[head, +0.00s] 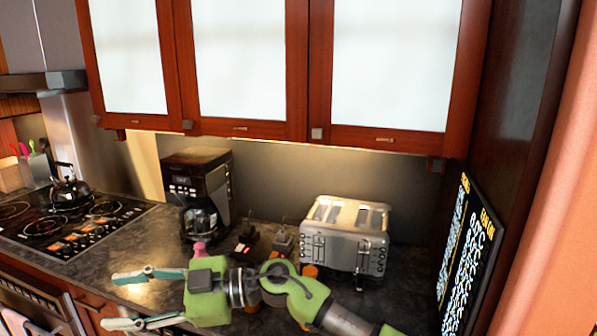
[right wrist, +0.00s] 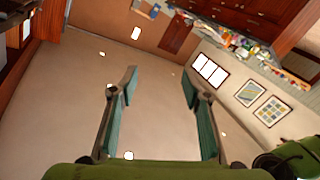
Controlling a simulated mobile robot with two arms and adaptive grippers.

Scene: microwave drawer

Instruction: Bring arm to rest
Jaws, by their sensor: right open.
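My right gripper (head: 135,298) is in the lower left of the head view, at the end of my green arm, which comes in from the lower right. Its two teal fingers point left and are spread apart, with nothing between them. In the right wrist view the gripper (right wrist: 158,90) is also open and empty, with the room's floor and far walls behind it. It appears in front of the counter (head: 130,222) in the head view. My left gripper is not in view.
A silver toaster (head: 343,238) and a black coffee maker (head: 197,195) stand on the counter behind my arm. A kettle (head: 71,190) sits on the cooktop (head: 62,222) at left. A black lettered board (head: 467,253) leans at right. Wall cabinets (head: 300,65) hang above.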

